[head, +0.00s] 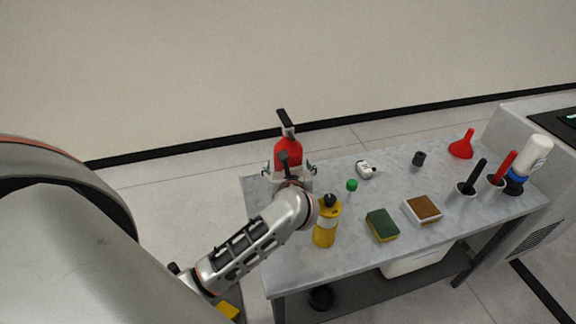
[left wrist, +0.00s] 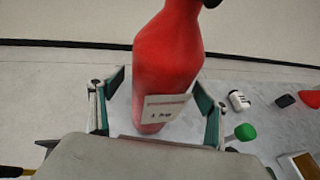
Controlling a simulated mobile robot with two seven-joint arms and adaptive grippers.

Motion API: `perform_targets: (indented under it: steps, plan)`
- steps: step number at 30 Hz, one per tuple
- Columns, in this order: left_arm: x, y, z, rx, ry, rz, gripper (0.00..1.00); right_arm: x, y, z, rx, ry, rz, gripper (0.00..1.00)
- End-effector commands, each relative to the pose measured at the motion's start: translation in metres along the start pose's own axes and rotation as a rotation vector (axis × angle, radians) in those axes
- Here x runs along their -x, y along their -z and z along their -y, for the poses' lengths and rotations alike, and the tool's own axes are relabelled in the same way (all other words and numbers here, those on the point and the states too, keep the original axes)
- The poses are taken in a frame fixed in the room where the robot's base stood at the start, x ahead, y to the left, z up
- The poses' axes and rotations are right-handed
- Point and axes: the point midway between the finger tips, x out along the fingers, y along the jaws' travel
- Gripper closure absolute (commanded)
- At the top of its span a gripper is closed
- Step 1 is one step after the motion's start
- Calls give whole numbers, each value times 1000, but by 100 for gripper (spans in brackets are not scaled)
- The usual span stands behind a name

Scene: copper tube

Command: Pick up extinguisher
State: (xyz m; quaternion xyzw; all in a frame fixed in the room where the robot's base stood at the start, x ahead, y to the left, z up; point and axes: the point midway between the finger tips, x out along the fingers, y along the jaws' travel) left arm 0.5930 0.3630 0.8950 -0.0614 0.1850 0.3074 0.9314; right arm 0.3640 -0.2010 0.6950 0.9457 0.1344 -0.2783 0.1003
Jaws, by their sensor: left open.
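The red extinguisher (head: 288,150) with its black top handle stands upright at the left back end of the grey table. My left gripper (head: 290,172) is in front of it, its fingers spread to either side of the red body. In the left wrist view the extinguisher (left wrist: 168,70) rises between the two open fingers (left wrist: 155,105), with a white label facing me. Its lower end is partly hidden by the gripper. I cannot tell whether either finger touches it. My right gripper is in neither view.
On the grey table (head: 340,255), a yellow bottle (head: 326,225) stands close to my left wrist and a green-capped item (head: 352,186) is to the right. A sponge (head: 382,226), a brown-topped block (head: 422,209), a white item (head: 366,169) and a red funnel (head: 462,146) lie farther right.

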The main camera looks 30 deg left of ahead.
Motion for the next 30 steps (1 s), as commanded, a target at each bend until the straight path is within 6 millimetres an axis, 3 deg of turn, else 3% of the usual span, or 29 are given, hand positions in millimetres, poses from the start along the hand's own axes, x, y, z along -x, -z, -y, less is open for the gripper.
perform_targets:
  steps: [4, 12, 14, 21, 30]
  plan:
    - [-16, 0, 0, -2, 0, 0, 24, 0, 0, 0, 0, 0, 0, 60]
    - [-19, 1, 0, -1, 1, -1, 24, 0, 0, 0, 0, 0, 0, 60]
    - [-19, 1, 0, -1, 1, -1, 37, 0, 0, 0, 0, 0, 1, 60]
    - [-19, 1, 0, -1, 0, -1, 100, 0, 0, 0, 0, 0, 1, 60]
    - [-17, -6, 1, 1, 2, 10, 100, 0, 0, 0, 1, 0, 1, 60]
